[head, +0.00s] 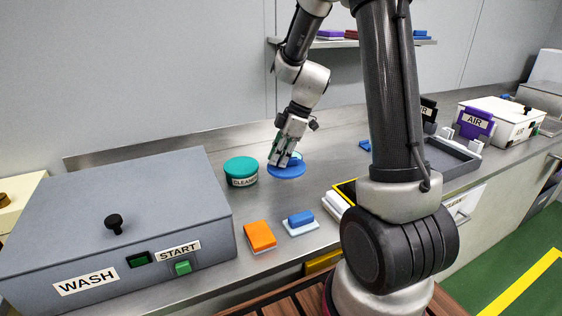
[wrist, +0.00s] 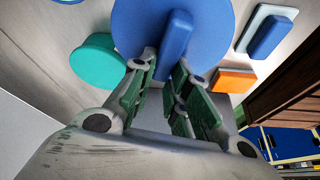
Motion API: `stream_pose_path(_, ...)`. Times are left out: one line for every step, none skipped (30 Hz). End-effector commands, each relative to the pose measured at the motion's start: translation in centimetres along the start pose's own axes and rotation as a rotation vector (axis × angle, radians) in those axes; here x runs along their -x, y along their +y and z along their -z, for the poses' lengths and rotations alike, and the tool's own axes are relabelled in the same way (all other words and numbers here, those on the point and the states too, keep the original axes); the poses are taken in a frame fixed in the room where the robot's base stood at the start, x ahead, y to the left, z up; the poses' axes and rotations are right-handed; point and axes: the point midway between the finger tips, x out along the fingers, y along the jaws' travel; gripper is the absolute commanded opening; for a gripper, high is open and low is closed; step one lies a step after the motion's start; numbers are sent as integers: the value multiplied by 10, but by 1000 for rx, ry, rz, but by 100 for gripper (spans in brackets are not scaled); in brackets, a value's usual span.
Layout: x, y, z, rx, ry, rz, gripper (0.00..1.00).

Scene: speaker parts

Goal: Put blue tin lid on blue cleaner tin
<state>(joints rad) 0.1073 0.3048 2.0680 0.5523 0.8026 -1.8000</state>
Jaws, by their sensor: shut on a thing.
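The blue tin lid (head: 287,173) is a flat blue disc in the head view, just right of a teal tin. In the wrist view the lid (wrist: 212,32) fills the upper middle, with a raised bar handle (wrist: 177,33) across it. My gripper (head: 284,162) points down at the lid. Its fingers (wrist: 169,68) are shut on the bar handle. I cannot make out the blue cleaner tin; the lid and fingers hide what is below. A pale rim shows just behind the fingers, too small to identify. I cannot tell whether the lid rests on anything.
The teal cleaner tin (head: 241,173) stands close on the left, also in the wrist view (wrist: 97,62). The grey WASH box (head: 115,235) fills the left. An orange block (head: 260,235) and a blue block (head: 300,218) lie in front. A dark tray (head: 447,165) is right.

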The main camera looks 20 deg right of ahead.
Motion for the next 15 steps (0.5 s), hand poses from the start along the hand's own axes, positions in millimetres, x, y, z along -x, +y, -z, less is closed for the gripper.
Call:
stream_pose_path(9,11,-30,-72,1,-26,0)
stream_pose_path(14,17,-46,-109,2,-42,0)
stream_pose_path(21,24,-67,-158,3,-63,0)
stream_pose_path(26,28,-82,-195,3,-77,0)
stream_pose_path(31,32,-96,-229,4,-92,0)
stream_pose_path(38,37,-114,-270,4,-111,0)
stream_pose_path(42,40,-127,-299,5,-124,0)
stream_pose_path(45,42,-138,-325,5,-135,0)
stream_pose_path(50,45,-150,-356,6,-150,0)
stream_pose_path(53,47,-159,-377,6,-160,0)
stream_pose_path(56,49,-166,-395,6,-169,0)
stream_pose_path(60,52,-174,-414,6,-180,0)
stream_pose_path(62,54,-178,-427,6,-188,0)
stream_pose_path(64,57,-182,-438,6,-196,0)
stream_pose_path(65,63,-181,-445,7,-204,0)
